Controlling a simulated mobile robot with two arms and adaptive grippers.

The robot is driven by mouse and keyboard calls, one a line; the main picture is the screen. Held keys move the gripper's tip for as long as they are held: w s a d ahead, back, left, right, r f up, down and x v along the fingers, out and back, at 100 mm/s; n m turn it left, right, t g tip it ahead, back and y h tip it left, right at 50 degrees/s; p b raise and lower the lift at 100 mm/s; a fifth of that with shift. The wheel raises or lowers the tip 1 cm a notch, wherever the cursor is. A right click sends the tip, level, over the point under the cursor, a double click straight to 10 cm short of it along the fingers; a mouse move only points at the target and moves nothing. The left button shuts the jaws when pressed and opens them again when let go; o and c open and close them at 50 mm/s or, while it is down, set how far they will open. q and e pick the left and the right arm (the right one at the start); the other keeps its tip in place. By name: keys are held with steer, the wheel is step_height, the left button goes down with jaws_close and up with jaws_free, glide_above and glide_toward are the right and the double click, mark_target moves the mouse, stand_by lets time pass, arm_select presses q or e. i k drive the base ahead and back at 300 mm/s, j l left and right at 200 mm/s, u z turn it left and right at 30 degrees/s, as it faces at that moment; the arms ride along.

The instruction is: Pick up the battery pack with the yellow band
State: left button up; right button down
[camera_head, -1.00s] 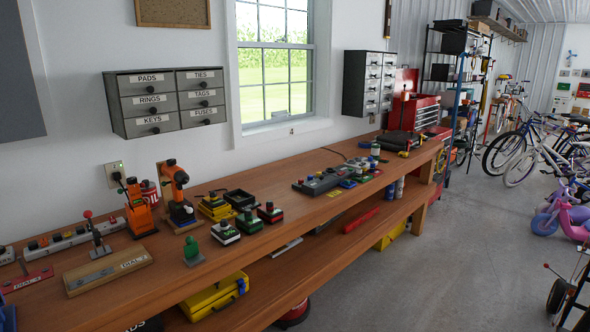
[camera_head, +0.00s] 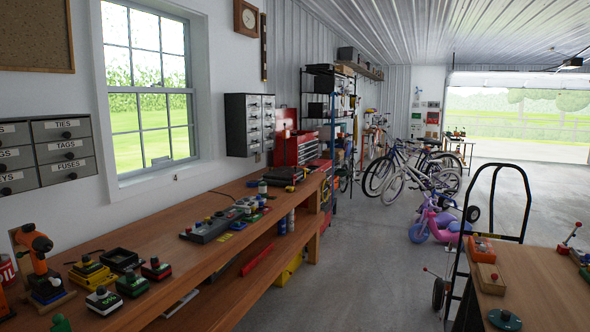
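I cannot make out for certain a battery pack with a yellow band. Several small dark blocks with coloured parts stand on the long wooden workbench (camera_head: 225,214) at lower left. One is a yellow and black block (camera_head: 90,274). Near it are a white and black block (camera_head: 103,301), a green block (camera_head: 133,285) and a red and black block (camera_head: 157,269). An orange and black drill-like tool (camera_head: 38,262) stands upright left of them. Neither of my grippers is in view.
A grey control panel (camera_head: 208,229) lies farther along the bench. A hand truck (camera_head: 497,205) and a second wooden table (camera_head: 545,285) with an orange box (camera_head: 480,246) stand at right. Bicycles (camera_head: 405,170) and a pink-purple ride-on (camera_head: 436,222) stand beyond. Concrete floor between is clear.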

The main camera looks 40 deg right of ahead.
mark_target(87, 268)
steer(key=i+l+u, duration=0.2)
steer(key=i+l, duration=0.5)
